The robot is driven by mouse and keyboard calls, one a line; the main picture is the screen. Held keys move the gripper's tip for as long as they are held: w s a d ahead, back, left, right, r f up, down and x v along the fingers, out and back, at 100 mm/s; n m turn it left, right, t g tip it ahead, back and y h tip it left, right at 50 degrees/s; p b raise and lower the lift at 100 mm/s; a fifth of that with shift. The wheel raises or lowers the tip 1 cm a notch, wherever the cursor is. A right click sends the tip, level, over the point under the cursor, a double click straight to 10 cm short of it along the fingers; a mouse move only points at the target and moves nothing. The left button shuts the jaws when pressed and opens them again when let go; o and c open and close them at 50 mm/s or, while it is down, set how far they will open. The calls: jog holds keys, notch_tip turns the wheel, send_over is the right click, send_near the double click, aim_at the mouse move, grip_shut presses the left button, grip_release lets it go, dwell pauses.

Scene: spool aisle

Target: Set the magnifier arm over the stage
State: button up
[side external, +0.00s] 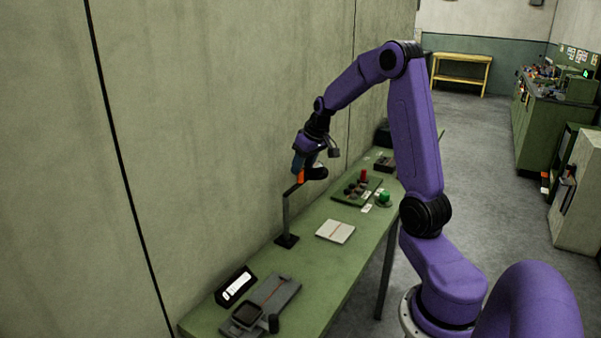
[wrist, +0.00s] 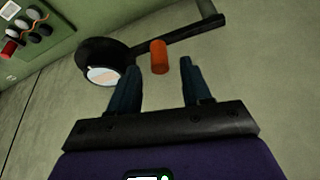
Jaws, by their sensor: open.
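The magnifier arm stands on a dark post (side external: 286,215) at the wall side of the green bench. Its round black lens head (side external: 317,172) also shows in the wrist view (wrist: 103,76), with a dark bar running up to the right. An orange grip (wrist: 159,57) hangs from the bar and shows in the side view (side external: 300,177). My gripper (wrist: 158,85) is open, with the orange grip between and just beyond its fingertips; contact is not visible. A pale square plate (side external: 335,231) with a reddish line lies on the bench; whether it is the stage is unclear.
A tray (side external: 345,198) of dark round pieces, a red cylinder (side external: 363,175) and a green knob (side external: 384,198) are farther along the bench. A grey device (side external: 275,294) and a lit display (side external: 236,287) are at the near end. The wall runs close behind.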

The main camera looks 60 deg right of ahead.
aim_at(302, 170)
jog(key=shift+x, duration=1.75)
jog(key=shift+c, duration=0.3)
grip_shut()
jog(key=shift+s, duration=0.1)
jog(key=shift+s+a+m+g+h, duration=0.35)
jog(key=shift+s+m, duration=0.45)
jog(key=shift+m, duration=0.6)
jog(key=shift+s+a+m+g+h, duration=0.2)
jog(key=shift+s+a+m+h, duration=0.4)
jog(key=shift+m, duration=0.8)
jog(key=shift+s+a+m+g+h, duration=0.15)
jog(key=shift+s+m+g+h, duration=0.15)
jog(key=shift+s+m, duration=0.9)
jog(key=shift+w, duration=0.25)
